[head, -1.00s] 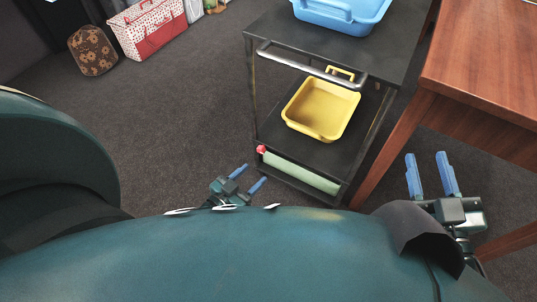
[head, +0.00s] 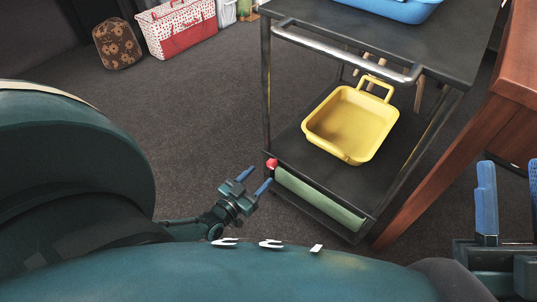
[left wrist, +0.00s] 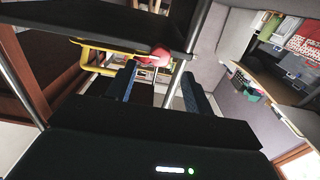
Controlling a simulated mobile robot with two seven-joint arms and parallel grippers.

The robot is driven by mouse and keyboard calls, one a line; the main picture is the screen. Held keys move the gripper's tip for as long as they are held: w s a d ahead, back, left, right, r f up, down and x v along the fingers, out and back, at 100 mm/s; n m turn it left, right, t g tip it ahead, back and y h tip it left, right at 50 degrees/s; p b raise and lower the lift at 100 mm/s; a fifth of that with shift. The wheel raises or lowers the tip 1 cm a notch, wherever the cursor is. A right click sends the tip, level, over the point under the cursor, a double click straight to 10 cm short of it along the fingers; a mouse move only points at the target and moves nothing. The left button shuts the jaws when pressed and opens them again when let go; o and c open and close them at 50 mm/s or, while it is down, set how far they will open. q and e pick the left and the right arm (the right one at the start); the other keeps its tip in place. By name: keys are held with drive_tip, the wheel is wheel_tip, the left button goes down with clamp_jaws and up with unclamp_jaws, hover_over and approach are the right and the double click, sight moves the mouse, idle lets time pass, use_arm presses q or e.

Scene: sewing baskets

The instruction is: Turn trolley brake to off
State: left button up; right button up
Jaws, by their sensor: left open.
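The black trolley (head: 283,140) stands ahead with a metal push handle (head: 345,50). A small red knob (head: 271,163), possibly the brake, sits at the lower shelf's near-left corner, at the end of a green bar (head: 320,200). My left gripper (head: 260,177) is open and low, just short of the red knob. In the left wrist view the red knob (left wrist: 160,56) shows beyond and between the spread fingers (left wrist: 158,80), with no contact visible. My right gripper (head: 510,165) is open and empty at the right edge, partly cut off.
A yellow bin (head: 350,125) stands on the lower shelf and a blue bin (head: 400,10) on top. A wooden table (head: 440,170) is close on the trolley's right. A red-and-white basket (head: 178,28) and a brown patterned pouf (head: 118,45) are far left. The floor left of the trolley is clear.

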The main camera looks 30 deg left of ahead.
use_arm(q)
drive_tip(key=shift+w+d+b, duration=0.2)
drive_tip(key=shift+w+b, duration=0.55)
drive_tip(key=shift+w, duration=2)
use_arm(e)
drive_tip(key=shift+s+d+r+n+g+y, duration=0.1)
drive_tip(key=shift+s+r+n+g+y, duration=0.1)
drive_tip(key=shift+r+n+y, duration=0.55)
drive_tip(key=shift+s+r+n+g+y, duration=0.15)
drive_tip(key=shift+r+n+y, duration=0.25)
drive_tip(key=shift+n+y, duration=0.5)
use_arm(q)
drive_tip(key=shift+c, duration=0.4)
drive_tip(key=c, duration=0.9)
